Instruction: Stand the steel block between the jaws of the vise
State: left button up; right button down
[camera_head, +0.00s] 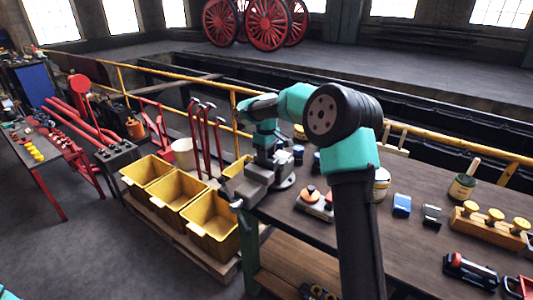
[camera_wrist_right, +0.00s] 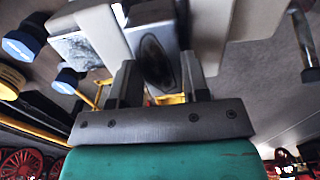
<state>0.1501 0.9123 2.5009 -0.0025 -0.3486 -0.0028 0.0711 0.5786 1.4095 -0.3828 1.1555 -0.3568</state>
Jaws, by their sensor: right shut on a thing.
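The grey vise (camera_head: 256,192) stands at the near left corner of the workbench. My right gripper (camera_head: 268,158) points down just above it. In the right wrist view, the fingers of the gripper (camera_wrist_right: 160,78) are shut on the steel block (camera_wrist_right: 155,58), a grey piece with a dark oval on its face. Pale metal faces, which look like the vise jaws (camera_wrist_right: 103,36), show on both sides of the block. I cannot tell whether the block rests on the vise. In the head view the block is hidden behind the gripper and wrist. My left gripper is out of view.
Yellow bins (camera_head: 212,228) stand left of and below the vise. Red-handled levers (camera_head: 205,145) rise behind them.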

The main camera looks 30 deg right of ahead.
jog(key=shift+f, duration=0.75)
dwell(0.3)
jog(key=c, duration=0.9)
grip_release()
jog(key=shift+c, duration=0.2)
jog(key=o, duration=0.4)
jog(key=shift+f, duration=0.1)
jog(key=shift+r, duration=4.05)
